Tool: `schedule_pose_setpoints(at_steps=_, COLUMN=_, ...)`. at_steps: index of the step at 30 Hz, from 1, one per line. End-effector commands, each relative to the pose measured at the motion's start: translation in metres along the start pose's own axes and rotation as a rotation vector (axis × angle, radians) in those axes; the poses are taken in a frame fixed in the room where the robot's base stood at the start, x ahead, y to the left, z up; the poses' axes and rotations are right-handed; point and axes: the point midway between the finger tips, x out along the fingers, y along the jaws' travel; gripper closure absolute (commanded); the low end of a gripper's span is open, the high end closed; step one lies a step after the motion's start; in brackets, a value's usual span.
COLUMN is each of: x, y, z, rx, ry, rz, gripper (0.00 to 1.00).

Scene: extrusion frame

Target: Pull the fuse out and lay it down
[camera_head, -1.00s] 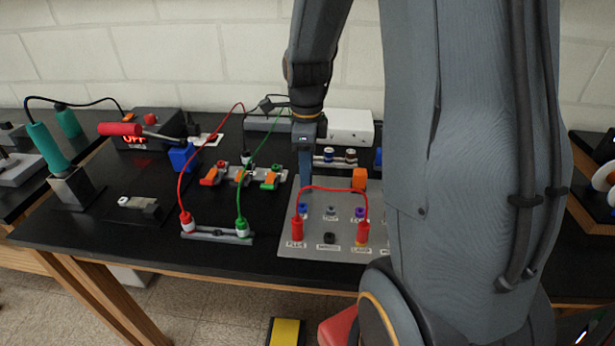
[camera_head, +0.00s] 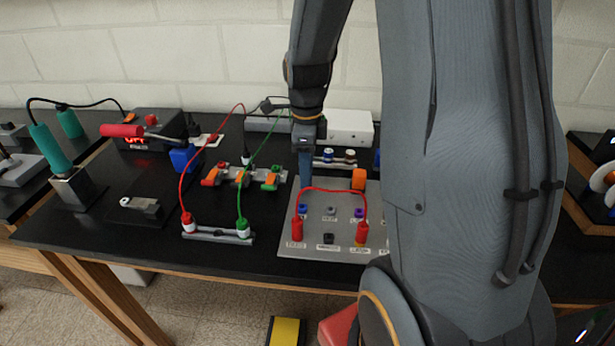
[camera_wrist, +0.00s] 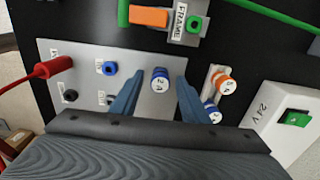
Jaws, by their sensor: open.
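A blue fuse with a white cap marked 2 A (camera_wrist: 160,76) stands in the grey panel in the wrist view. The panel (camera_head: 287,245) also shows at the right of the black table in the head view. My gripper (camera_wrist: 158,88) is open, with one blue finger on each side of the fuse in the wrist view. I cannot tell whether either finger touches it. In the head view my gripper (camera_head: 305,182) points down over the panel's back left part, and the fuse cannot be made out there.
A red lead (camera_head: 331,189) arches between two red plugs on the panel, close to my gripper. A small rack (camera_head: 337,164) with two capped fuses stands behind it. An orange block (camera_head: 358,179) sits to the right. Bare black table (camera_head: 120,250) lies at the front left.

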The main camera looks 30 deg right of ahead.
Motion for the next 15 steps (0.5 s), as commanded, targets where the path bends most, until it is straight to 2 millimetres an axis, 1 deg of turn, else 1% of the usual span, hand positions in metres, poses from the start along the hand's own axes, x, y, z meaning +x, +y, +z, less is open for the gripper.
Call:
schedule_pose_setpoints(at_steps=9, x=-0.0001, y=0.0000, z=0.0001, rx=0.000, ry=0.000, rz=0.000, gripper=0.59)
schedule_pose_setpoints(at_steps=11, x=-0.0001, y=0.0000, z=0.0001, rx=0.000, ry=0.000, rz=0.000, gripper=0.67)
schedule_pose_setpoints(at_steps=15, x=-0.0001, y=0.0000, z=0.0001, rx=0.000, ry=0.000, rz=0.000, gripper=0.91)
